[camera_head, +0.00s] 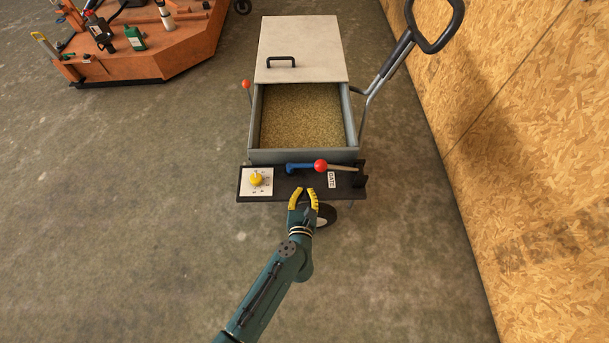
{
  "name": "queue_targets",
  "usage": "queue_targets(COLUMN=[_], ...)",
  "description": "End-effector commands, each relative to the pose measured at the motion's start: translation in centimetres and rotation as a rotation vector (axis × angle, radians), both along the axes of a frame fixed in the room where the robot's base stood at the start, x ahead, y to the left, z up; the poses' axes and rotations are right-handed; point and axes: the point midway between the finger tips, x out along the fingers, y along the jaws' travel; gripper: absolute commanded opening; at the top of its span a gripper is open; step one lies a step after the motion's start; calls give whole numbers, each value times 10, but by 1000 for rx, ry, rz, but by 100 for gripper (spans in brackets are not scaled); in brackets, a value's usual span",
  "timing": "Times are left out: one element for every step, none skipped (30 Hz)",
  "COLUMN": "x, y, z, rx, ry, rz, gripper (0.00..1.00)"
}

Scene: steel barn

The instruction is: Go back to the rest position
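My gripper (304,195) has yellow fingertips that stand apart with nothing seen between them. It is at the front edge of a dark panel (282,188) on the near side of a grey spreader cart. In the picture it lies just below a lever with a red ball (320,166); I cannot tell whether it touches the panel. My arm (268,292) reaches up from the bottom of the picture. A yellow knob (256,179) on a white plate is to the left of the gripper. A label reading GATE (331,180) is to the right.
The cart's hopper (252,121) holds grain-like material, and a pale lid (302,40) with a black handle covers its far part. A push handle (436,28) rises at the right, near a board wall (530,150). An orange bench (168,58) with tools stands far left. Floor at left is clear.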

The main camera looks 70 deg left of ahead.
Motion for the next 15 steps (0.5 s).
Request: queue_targets(x=[-3, -6, -8, -10, -13, -15, -16, -18, -19, -20, -21, -21, -21, -21, -21], y=[-14, -20, -29, -35, -40, -47, -51, -54, -57, -59, -60, -61, -61, -61, -61], z=[8, 10, 11, 13, 14, 15, 15, 15, 16, 16, 16, 16, 16, 16, 15], rx=[1, 3, 2, 2, 3, 2, 2, 2, 3, 3, 3, 3, 3, 3, 3], ry=[0, -1, -1, -2, 0, -3, -1, -2, -2, -3, -3, -4, -4, -3, -3], rz=[-5, -5, -5, -5, -4, -4, -3, -3, -3, -1, 0, 0, 0, 1, 1], gripper=[0, 0, 0, 0, 0, 0, 0, 0, 0, 0, 0, 0, 0, 0, 0])
